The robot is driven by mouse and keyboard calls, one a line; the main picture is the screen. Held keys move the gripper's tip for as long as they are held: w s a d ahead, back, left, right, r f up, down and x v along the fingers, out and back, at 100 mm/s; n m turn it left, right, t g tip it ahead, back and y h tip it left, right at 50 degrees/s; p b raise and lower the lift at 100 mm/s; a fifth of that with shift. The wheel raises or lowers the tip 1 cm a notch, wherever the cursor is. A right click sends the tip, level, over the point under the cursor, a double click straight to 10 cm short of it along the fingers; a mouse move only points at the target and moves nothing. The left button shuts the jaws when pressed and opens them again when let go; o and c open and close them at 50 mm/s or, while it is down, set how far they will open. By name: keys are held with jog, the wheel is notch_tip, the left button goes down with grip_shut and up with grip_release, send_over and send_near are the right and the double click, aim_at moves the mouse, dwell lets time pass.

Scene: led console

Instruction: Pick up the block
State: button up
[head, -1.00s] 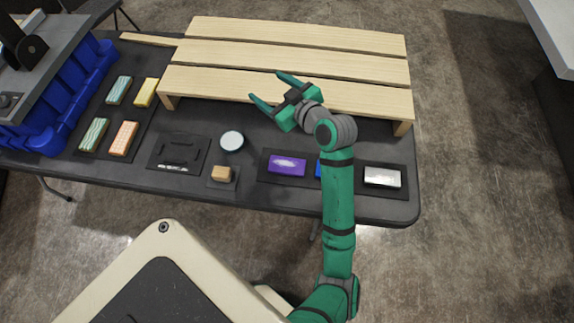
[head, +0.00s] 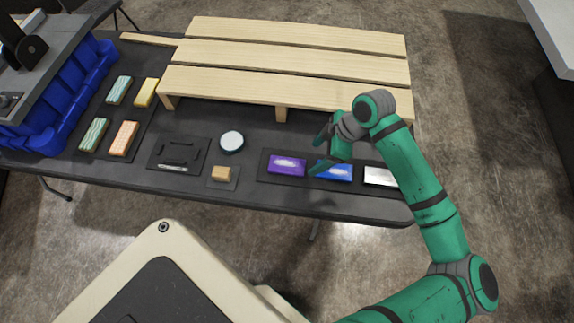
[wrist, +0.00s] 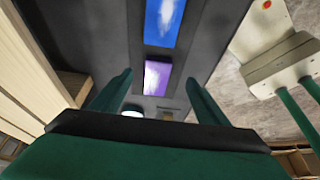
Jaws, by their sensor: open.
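A small tan block (head: 222,173) sits on a small dark mat (head: 216,185) near the table's front edge in the head view. My gripper (head: 318,152) is open and empty, above the table to the right of the tan block, over the area of the purple and blue blocks. In the wrist view my open gripper (wrist: 159,80) has its fingers either side of the more distant purple block (wrist: 157,77). The blue block (wrist: 165,20) is at the top of that view. The tan block is too small there to make out surely.
A slatted wooden rack (head: 285,60) stands behind. A round white-topped disc (head: 231,141) and a black tray (head: 178,153) are near the tan block. A white block (head: 380,177) lies right. Several pastel blocks and a blue bin (head: 85,85) are left.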

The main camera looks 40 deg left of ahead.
aim_at(303, 167)
jog(key=shift+x, duration=4.4)
jog(key=shift+w, duration=0.1)
jog(key=c, duration=1.2)
